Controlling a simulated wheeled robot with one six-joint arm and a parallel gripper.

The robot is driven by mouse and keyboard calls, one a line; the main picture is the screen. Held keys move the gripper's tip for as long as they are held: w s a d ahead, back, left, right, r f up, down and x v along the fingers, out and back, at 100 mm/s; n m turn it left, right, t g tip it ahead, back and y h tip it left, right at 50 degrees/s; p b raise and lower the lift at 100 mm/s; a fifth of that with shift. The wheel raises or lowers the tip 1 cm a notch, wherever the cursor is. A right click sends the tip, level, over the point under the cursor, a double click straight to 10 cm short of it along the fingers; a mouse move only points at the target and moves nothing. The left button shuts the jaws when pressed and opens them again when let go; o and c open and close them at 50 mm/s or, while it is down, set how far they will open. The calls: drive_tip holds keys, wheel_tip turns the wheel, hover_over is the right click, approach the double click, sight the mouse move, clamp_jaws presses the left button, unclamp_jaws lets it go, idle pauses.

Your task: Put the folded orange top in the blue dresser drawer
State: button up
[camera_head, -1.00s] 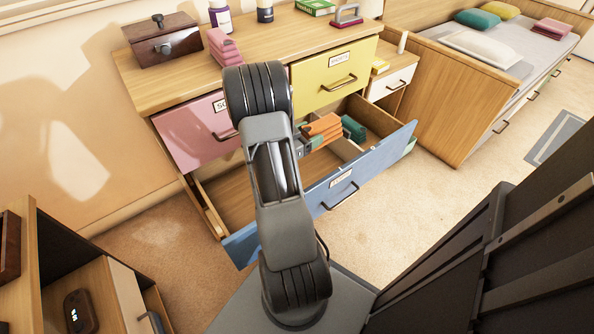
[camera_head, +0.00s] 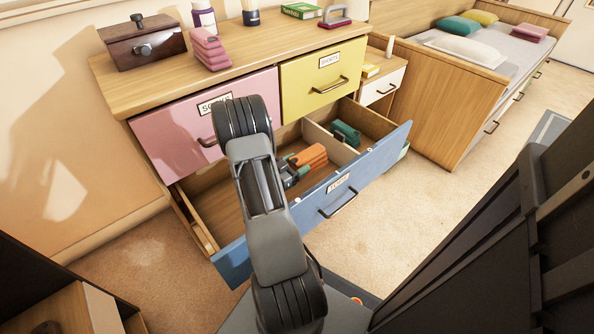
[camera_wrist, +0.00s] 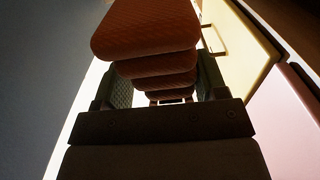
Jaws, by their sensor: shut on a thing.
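The folded orange top (camera_head: 308,160) is a stack of orange layers, held in my gripper (camera_head: 290,172) inside or just over the open blue dresser drawer (camera_head: 299,207). In the wrist view the orange top (camera_wrist: 150,30) sits between the two fingers of my gripper (camera_wrist: 165,85), which is shut on it. I cannot tell whether the top touches the drawer floor. The drawer has a divider, and a folded green thing (camera_head: 345,134) lies in the compartment beyond it. My arm hides part of the drawer's front and left compartment.
Above are a shut pink drawer (camera_head: 180,133) and a shut yellow drawer (camera_head: 325,77). A pink folded stack (camera_head: 208,48), a brown box (camera_head: 143,42) and bottles stand on the dresser top. A bed (camera_head: 470,70) is at the right.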

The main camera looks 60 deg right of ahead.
drive_tip(key=shift+f, duration=0.75)
drive_tip(key=shift+f+b, duration=0.6)
drive_tip(key=shift+b, duration=0.05)
drive_tip(key=o, duration=1)
drive_tip(key=shift+s+a+f, duration=0.1)
drive_tip(key=shift+s+f, duration=0.1)
drive_tip(key=shift+s, duration=0.05)
drive_tip(key=shift+r, duration=0.3)
drive_tip(key=shift+r+p, duration=0.5)
drive_tip(key=shift+p, duration=0.25)
drive_tip(key=shift+w+p+v, duration=0.15)
drive_tip(key=shift+p+v, duration=0.45)
drive_tip(key=shift+v, duration=2.4)
drive_tip(key=shift+w+p+v, duration=0.1)
drive_tip(key=shift+p+v, duration=0.45)
drive_tip(key=shift+v, duration=2.4)
